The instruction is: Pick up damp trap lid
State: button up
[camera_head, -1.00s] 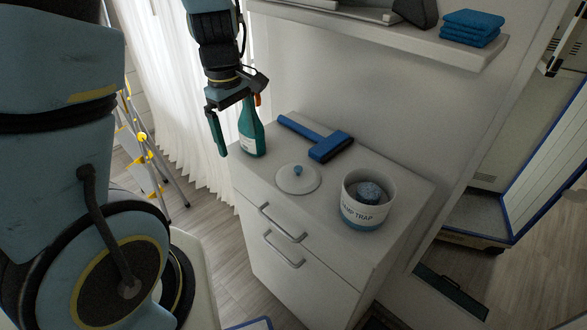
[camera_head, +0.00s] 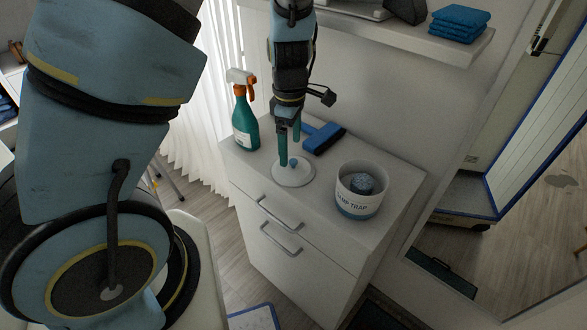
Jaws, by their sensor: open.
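The damp trap lid (camera_head: 293,177) is a white disc with a small blue knob (camera_head: 293,162). It lies on top of the white drawer cabinet. My gripper (camera_head: 289,152) points down over the lid and is open. One teal finger reaches down just left of the knob; the other is farther back and higher in the picture. I cannot tell whether a finger touches the lid. The damp trap tub (camera_head: 358,193), white with a blue base and blue-grey contents, stands uncovered to the right of the lid.
A green spray bottle (camera_head: 244,122) with an orange and white head stands at the cabinet's left. A blue squeegee (camera_head: 324,138) lies behind the lid. A wall shelf (camera_head: 440,49) with folded blue cloths (camera_head: 460,22) is above. The cabinet top (camera_head: 401,177) is clear right of the tub.

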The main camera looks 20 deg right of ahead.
aim_at(293, 161)
jog(key=f, duration=0.5)
jog(key=shift+s+d+p, duration=0.2)
jog(key=shift+s+p, duration=0.1)
jog(key=shift+s, duration=0.2)
jog(key=c, duration=1.4)
